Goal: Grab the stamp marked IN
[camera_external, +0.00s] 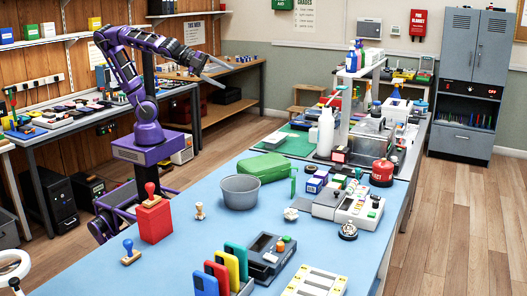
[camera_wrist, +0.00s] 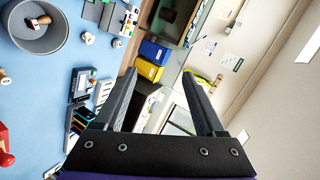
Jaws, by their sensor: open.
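No marking IN is readable on any stamp. In the external view a red-handled stamp (camera_external: 151,192) stands on a red block (camera_external: 154,222) at the left of the blue table. The wrist view shows a brown-handled, stamp-like item (camera_wrist: 40,22) inside the bowl (camera_wrist: 35,40). My gripper (camera_external: 222,73) is raised, open and empty, away from these; its fingers (camera_wrist: 159,76) point at the room.
The blue table (camera_external: 85,280) also bears a green case (camera_external: 263,167), coloured upright folders (camera_external: 220,272), a dark device (camera_external: 270,256) and a bell (camera_external: 348,230).

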